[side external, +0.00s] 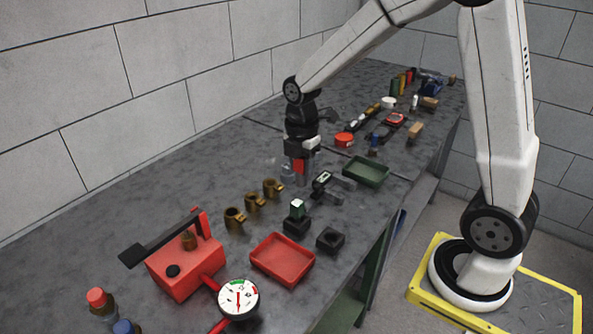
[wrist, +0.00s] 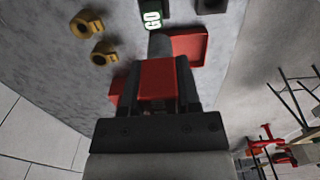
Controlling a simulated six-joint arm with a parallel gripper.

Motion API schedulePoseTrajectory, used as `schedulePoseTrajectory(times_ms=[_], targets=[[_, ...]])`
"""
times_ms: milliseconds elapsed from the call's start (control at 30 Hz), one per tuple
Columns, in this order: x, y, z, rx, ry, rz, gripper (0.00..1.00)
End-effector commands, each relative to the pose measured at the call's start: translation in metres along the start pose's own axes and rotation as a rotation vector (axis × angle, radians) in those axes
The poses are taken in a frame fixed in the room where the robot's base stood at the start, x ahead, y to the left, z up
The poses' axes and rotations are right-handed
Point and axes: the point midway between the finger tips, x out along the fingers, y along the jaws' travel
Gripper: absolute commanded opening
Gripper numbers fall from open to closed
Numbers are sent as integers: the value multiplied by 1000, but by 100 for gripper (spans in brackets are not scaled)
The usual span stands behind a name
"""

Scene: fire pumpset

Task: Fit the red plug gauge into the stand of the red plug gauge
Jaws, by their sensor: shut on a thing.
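My gripper (side external: 303,158) is shut on the red plug gauge (side external: 300,166), above the grey bench at the back of the nearer group of parts. In the wrist view the gauge's red handle (wrist: 157,78) sits between the fingers of my gripper (wrist: 157,70), and its grey cylindrical end points away from the wrist. A black square block with an open top (side external: 330,240), which looks like the empty stand, is in front and apart from the gauge. A second black block (side external: 296,226) holds a green gauge with a pale top (side external: 297,208); its GO lettering (wrist: 153,18) shows in the wrist view.
A red tray (side external: 282,259) lies in front of the blocks, and a green tray (side external: 366,171) lies to the right. Several brass fittings (side external: 254,203) stand left of the blocks. A red pump box with gauge dial (side external: 239,298) is at the near left.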

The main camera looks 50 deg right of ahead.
Motion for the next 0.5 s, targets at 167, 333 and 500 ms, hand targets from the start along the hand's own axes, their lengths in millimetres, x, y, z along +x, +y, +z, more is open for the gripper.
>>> schedulePoseTrajectory(times_ms=[167,333,500], targets=[[2,-35,1,0,0,1,0],[5,-57,0,0,0,0,0],[7,-73,0,0,0,1,0]])
